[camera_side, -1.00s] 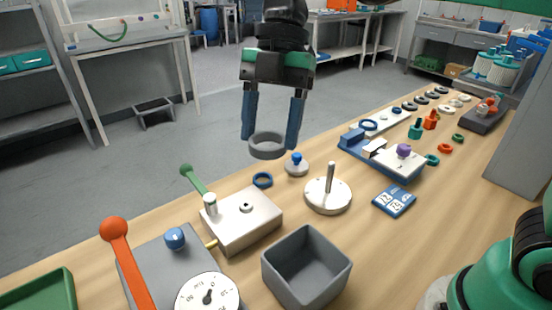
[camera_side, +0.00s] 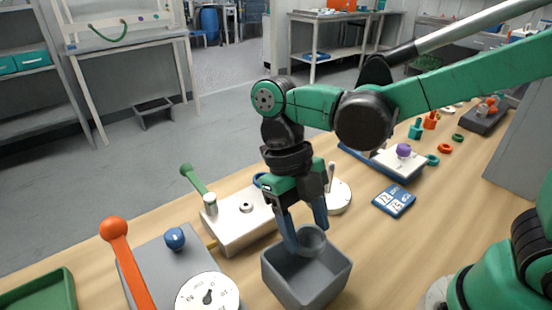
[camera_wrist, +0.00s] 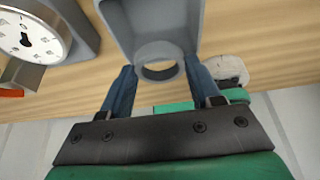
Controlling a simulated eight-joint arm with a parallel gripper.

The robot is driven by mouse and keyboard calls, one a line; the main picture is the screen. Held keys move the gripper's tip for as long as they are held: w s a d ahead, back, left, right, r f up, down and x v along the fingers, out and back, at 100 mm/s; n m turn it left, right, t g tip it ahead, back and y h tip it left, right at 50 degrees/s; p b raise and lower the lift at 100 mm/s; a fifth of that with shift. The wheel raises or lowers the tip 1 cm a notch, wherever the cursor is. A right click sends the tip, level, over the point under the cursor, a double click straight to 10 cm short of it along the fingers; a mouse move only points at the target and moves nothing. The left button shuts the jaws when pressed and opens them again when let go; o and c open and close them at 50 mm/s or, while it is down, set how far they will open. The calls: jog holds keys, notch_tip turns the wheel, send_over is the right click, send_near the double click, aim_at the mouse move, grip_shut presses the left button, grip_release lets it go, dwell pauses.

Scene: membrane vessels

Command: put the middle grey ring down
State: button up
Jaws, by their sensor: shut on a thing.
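My gripper (camera_side: 307,238) points down over the grey open bin (camera_side: 287,284), with its two blue fingers shut on the grey ring (camera_side: 312,247). In the side view the ring overlaps the bin's back rim and opening. I cannot tell whether it is just above the rim or slightly inside. In the wrist view the ring (camera_wrist: 160,49) sits between the fingertips, its hole visible, in front of the bin (camera_wrist: 118,22).
A white-topped box with a green lever (camera_side: 194,180) stands behind and left of the bin. A grey box with a dial (camera_side: 208,296) and orange lever (camera_side: 127,258) is at left. A round white base with a peg (camera_side: 338,197) is partly hidden behind my gripper. A blue card (camera_side: 394,201) lies at right.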

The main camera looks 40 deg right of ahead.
aim_at(305, 283)
notch_tip(305, 283, down, 10)
jog(key=shift+r, duration=0.1)
dwell(0.4)
jog(key=o, duration=0.9)
jog(key=shift+o, duration=0.2)
